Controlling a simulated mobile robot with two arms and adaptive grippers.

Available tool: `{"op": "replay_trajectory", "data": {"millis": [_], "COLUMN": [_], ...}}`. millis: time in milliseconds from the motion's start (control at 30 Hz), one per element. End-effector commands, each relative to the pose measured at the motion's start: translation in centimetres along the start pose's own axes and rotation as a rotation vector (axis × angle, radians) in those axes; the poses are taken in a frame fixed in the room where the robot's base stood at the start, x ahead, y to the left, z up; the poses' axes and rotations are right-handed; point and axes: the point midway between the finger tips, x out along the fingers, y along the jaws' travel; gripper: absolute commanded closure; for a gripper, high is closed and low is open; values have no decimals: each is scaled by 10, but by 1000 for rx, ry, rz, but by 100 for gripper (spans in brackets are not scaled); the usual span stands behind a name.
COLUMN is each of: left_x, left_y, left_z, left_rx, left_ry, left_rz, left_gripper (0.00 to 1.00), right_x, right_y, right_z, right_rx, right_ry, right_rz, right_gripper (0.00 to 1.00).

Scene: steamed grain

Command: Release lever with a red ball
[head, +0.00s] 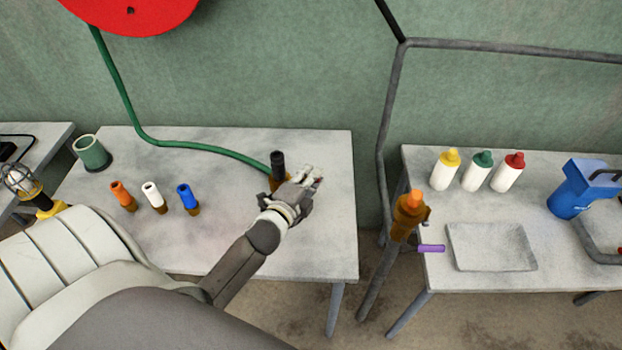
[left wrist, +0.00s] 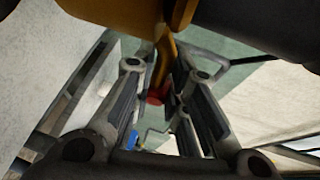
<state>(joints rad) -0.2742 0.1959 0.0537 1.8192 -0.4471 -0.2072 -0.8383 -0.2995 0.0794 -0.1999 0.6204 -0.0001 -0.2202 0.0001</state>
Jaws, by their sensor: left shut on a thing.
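My left gripper (head: 306,180) is over the left table, at the brass and black fitting (head: 278,162) on the end of the green hose. In the left wrist view, a brass lever (left wrist: 163,62) runs between the two fingers of the left gripper (left wrist: 163,85). The gripper is shut on this lever. The lever's red ball (left wrist: 156,96) shows between the fingers, partly covered. In the head view the fingers hide most of the lever. My right gripper is not in view.
Orange (head: 122,195), white (head: 153,196) and blue (head: 187,198) nozzles and a green cup (head: 92,152) stand on the left table (head: 235,260). The green hose (head: 200,145) drops from a red reel (head: 135,12). Another orange nozzle (head: 408,212) is by the pipe between the tables.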

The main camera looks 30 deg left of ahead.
Motion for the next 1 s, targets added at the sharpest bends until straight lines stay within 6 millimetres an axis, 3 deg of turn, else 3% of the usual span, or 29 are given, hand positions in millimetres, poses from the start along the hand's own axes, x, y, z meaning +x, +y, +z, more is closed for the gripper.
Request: {"op": "replay_trajectory", "data": {"millis": [200, 467, 500, 667, 1000], "left_x": [-2, -3, -3, -3, -4], "left_y": [-5, -7, -7, -7, -7], "left_z": [2, 2, 2, 2, 2], "left_rx": [-140, -148, -148, -146, -144], "left_ry": [29, 32, 32, 31, 31], "left_rz": [-61, -65, -64, -65, -64], "left_gripper": [100, 100, 84, 64, 63], "right_x": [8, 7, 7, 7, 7], "right_y": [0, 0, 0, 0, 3], "right_z": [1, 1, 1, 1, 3], "right_rx": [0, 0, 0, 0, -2], "right_ry": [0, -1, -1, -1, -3], "right_rz": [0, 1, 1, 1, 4], "right_gripper": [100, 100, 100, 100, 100]}}
